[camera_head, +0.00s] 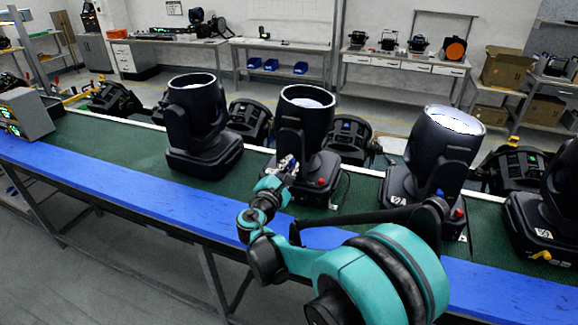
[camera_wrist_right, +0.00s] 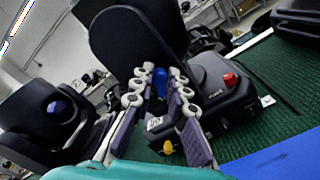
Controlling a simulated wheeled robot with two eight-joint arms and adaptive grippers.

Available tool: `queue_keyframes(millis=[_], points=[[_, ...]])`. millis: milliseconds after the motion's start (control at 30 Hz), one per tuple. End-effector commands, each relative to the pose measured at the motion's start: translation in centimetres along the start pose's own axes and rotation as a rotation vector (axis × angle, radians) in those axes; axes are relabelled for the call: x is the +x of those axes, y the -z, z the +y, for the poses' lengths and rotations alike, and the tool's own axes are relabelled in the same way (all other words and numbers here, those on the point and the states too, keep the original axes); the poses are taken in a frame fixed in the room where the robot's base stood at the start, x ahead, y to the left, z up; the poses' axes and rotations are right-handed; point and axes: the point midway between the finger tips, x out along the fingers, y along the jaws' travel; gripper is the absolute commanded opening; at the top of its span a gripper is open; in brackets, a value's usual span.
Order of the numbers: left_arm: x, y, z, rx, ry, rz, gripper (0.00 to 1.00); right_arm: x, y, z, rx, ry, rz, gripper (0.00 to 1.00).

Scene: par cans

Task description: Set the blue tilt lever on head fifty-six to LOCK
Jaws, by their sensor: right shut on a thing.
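My right gripper (camera_head: 287,166) reaches the near left side of the middle moving head (camera_head: 307,124) on the green belt. In the right wrist view its fingers (camera_wrist_right: 160,76) are closed around the blue lever (camera_wrist_right: 160,84), which shows between the fingertips against the black yoke. The head's base has a red button (camera_wrist_right: 231,79), a yellow lever (camera_wrist_right: 168,147) and a white label (camera_wrist_right: 154,123) too small to read. The lever's exact position against any LOCK mark cannot be made out. My left gripper is not in view.
Other moving heads stand on the belt (camera_head: 110,150), one to the left (camera_head: 197,120) and one to the right (camera_head: 443,150), with another at the right edge (camera_head: 560,195). Par cans (camera_head: 350,138) sit behind them. A blue rail (camera_head: 130,193) runs along the front.

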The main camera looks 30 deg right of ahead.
Motion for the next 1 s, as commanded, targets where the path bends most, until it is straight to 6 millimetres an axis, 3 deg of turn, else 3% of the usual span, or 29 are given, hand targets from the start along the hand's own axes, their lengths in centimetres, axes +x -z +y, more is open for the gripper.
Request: queue_keyframes(millis=[300,333,400,767,1000], points=[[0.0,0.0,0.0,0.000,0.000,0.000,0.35,0.0,0.0,-0.1,0.002,0.002,0.000,0.00],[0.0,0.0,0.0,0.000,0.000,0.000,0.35,0.0,0.0,-0.1,0.002,0.002,0.000,0.20],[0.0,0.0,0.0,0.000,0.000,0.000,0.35,0.0,0.0,-0.1,0.002,0.002,0.000,0.35],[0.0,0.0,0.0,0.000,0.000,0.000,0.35,-0.4,0.0,0.0,0.001,0.001,0.000,0.35],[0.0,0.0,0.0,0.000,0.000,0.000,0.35,-4.5,0.1,0.1,0.001,-0.002,0.003,0.35]])
